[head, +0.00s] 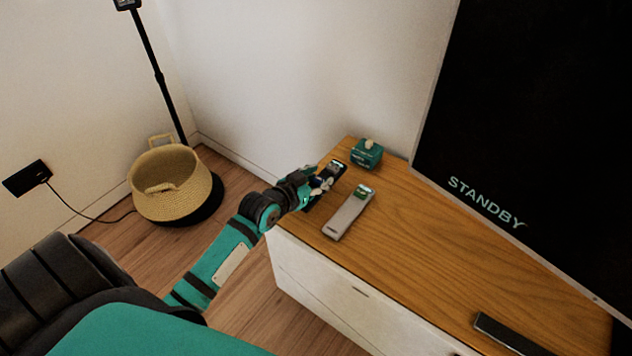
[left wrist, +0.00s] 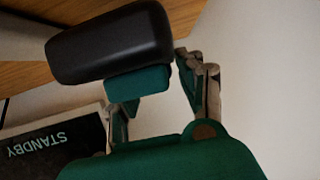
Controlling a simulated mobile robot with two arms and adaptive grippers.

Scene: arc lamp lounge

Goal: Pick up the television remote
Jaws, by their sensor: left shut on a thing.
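A dark remote (head: 334,168) with a light patch near its far end is at the left end of the wooden cabinet top. My left gripper (head: 317,186) is shut on it; the fingers partly hide it. In the left wrist view the dark, rounded end of the held remote (left wrist: 110,42) shows large, with a teal part by the fingers. The gripper (left wrist: 160,100) also shows there. I cannot tell whether the remote touches the top. A grey remote-like device (head: 346,215) with a green end lies beside it on the cabinet. My right gripper is not in view.
The wooden cabinet (head: 440,240) has a small teal box (head: 367,153) at the back and a black bar (head: 508,335) at the front right. A large television reading STANDBY (head: 530,120) stands behind. A woven basket (head: 172,190) and a black lamp pole (head: 160,80) are left.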

